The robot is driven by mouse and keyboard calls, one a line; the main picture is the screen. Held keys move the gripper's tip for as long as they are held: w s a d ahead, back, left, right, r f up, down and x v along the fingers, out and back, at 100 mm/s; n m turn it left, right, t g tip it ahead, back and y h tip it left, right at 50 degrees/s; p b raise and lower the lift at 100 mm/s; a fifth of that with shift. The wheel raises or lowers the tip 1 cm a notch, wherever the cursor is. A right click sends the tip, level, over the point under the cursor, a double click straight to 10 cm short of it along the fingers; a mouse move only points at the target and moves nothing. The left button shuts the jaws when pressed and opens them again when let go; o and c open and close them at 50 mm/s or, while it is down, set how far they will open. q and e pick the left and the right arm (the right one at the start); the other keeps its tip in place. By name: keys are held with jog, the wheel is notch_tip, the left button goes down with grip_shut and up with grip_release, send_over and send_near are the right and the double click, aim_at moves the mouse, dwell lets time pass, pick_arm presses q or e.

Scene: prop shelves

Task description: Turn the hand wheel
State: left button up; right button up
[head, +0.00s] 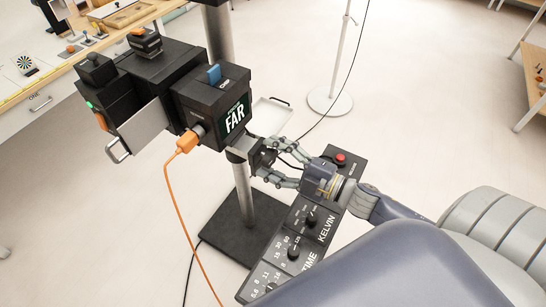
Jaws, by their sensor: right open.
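A black boxy camera-like prop (205,95) marked FAR stands on a grey post over a dark square base. My right gripper (261,157) is open beside the post, just below the box, with its fingers pointing left. A small dark part (259,160) on the post's bracket lies between the fingertips. It looks like the hand wheel, but the fingers partly hide it, and I cannot tell whether they touch it. My left gripper is not in view.
A dark control panel (292,250) with knobs, a red button and the words KELVIN and TIME lies below my right arm. An orange cable (175,190) hangs from the box. A wooden table (45,85) stands at left.

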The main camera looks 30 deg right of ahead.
jog(key=v, duration=1.2)
dwell(0.5)
